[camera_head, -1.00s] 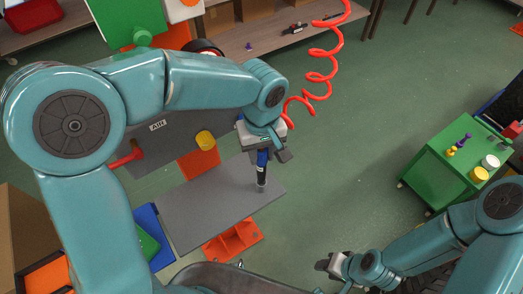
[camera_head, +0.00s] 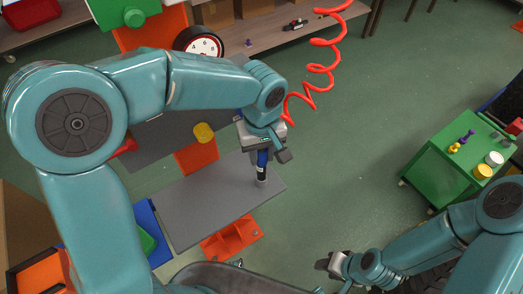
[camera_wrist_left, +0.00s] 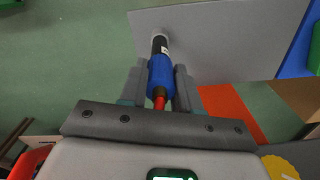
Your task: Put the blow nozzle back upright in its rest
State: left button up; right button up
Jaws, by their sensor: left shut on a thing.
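The blow nozzle (camera_head: 262,165) has a blue body, a black lower part and a red hose end. It points down, near upright. It also shows in the left wrist view (camera_wrist_left: 162,72). My left gripper (camera_head: 264,150) is shut on its blue body; in the left wrist view its fingers (camera_wrist_left: 161,80) flank the body. The nozzle's lower end meets a small grey round rest (camera_head: 261,184) on the grey board (camera_head: 205,210). I cannot tell how deep it sits. My right gripper (camera_head: 334,264) is low at right centre, apart from everything; its jaw opening is unclear.
A red coiled hose (camera_head: 318,70) rises behind my left wrist. A yellow knob (camera_head: 204,132) and a round gauge (camera_head: 203,42) stand behind the board. A green cart (camera_head: 440,165) with small items is at the right. The floor between board and cart is clear.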

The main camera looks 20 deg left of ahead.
pick_arm(q)
jog(key=shift+f+b, duration=0.5)
jog(key=shift+f, duration=0.35)
jog(key=o, duration=1.1)
notch_tip(320, 180, up, 16)
jog(key=shift+r+p, duration=0.2)
jog(key=shift+p, duration=0.65)
